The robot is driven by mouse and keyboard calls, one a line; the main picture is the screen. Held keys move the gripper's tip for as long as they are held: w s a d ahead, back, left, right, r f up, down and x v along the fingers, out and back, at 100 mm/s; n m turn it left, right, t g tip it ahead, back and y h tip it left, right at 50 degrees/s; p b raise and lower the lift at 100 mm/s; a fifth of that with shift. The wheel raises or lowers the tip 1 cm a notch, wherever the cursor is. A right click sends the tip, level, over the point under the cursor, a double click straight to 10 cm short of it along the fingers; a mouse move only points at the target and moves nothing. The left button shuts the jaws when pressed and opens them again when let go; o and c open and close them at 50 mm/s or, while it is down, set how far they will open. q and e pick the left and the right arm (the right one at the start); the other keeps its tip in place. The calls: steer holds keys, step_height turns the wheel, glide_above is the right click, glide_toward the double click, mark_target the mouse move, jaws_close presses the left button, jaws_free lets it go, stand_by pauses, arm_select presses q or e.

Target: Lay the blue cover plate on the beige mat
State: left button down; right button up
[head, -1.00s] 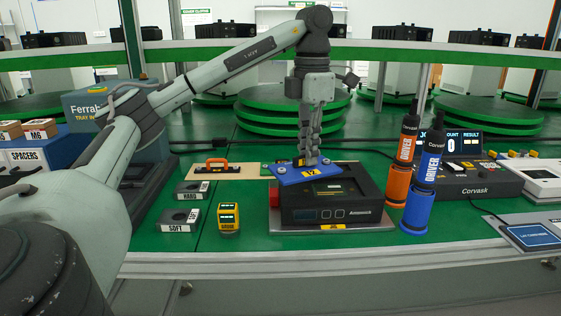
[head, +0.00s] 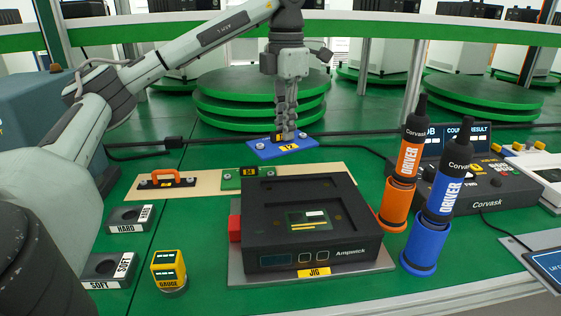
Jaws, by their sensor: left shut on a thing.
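The blue cover plate (head: 262,151) has a yellow label reading 12. My left gripper (head: 286,134) points down and is shut on it. The plate looks level and shows just behind the beige mat (head: 207,184) in the picture; I cannot tell its height above the table. On the mat lie a black plate with an orange handle (head: 172,179) and a green plate (head: 233,184) with a yellow label. The mat's right part is bare, partly hidden by the black Ampwick unit (head: 300,222). My right gripper is not in view.
The Ampwick unit, its top open, sits on the jig plate (head: 350,275) in front of the mat. Orange (head: 395,205) and blue (head: 433,230) driver stands are at right. HARD (head: 124,219) and SOFT (head: 98,271) blocks and a yellow gauge (head: 168,270) are at left.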

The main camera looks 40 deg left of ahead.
arm_select(q)
steer(key=w+d+f, duration=0.1)
steer(key=w+f, duration=0.1)
steer(key=w, duration=0.1)
steer(key=w+d+f, duration=0.1)
steer(key=w+f, duration=0.1)
steer(key=w, duration=0.1)
steer(key=w+d+f, duration=0.1)
steer(key=w+f, duration=0.1)
steer(key=w, duration=0.1)
steer(key=shift+w+p, duration=0.2)
steer(key=shift+p, duration=0.2)
steer(key=shift+w+f, duration=0.1)
steer(key=shift+w, duration=0.05)
steer(key=shift+f, duration=0.3)
step_height(320, 180, down, 3)
steer(key=shift+f, duration=0.15)
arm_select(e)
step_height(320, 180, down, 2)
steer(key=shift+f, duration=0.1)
arm_select(q)
steer(key=shift+f, duration=0.15)
steer(key=c, duration=1.9)
jaws_free()
steer(key=shift+c, duration=0.2)
steer(key=o, duration=0.4)
steer(key=shift+c, duration=0.2)
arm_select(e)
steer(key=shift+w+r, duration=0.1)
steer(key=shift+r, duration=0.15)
